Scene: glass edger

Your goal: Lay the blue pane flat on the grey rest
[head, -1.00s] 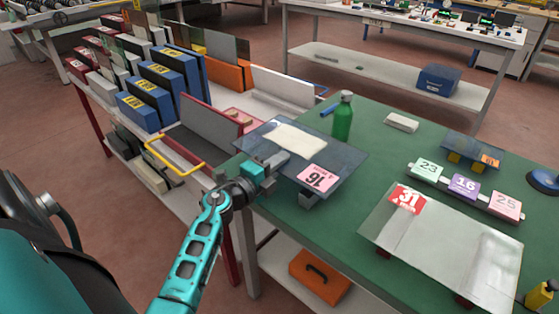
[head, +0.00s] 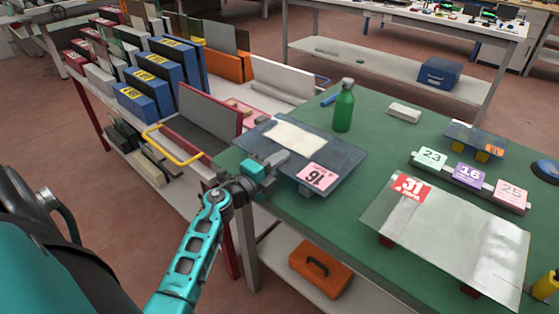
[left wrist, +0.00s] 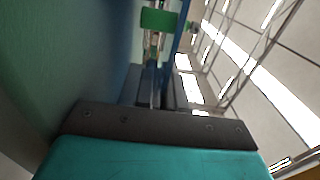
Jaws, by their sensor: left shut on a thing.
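The blue pane (head: 345,160) is a dark translucent sheet with a pink "16" label and a cream patch on top. It lies roughly level over the near left corner of the green table. My left gripper (head: 277,161) is shut on its near left edge. In the left wrist view the pane (left wrist: 182,38) shows nearly edge-on between the fingers (left wrist: 158,92). A bit of the grey rest (head: 305,190) shows under the near edge; the pane hides the remainder. I cannot tell whether they touch. My right gripper is out of view.
A green bottle (head: 344,108) stands just behind the pane. A clear pane labelled 31 (head: 455,240) lies to the right, with number blocks (head: 470,175) behind it. A rack of panes and boxes (head: 160,85) stands at left. Green tabletop between them is free.

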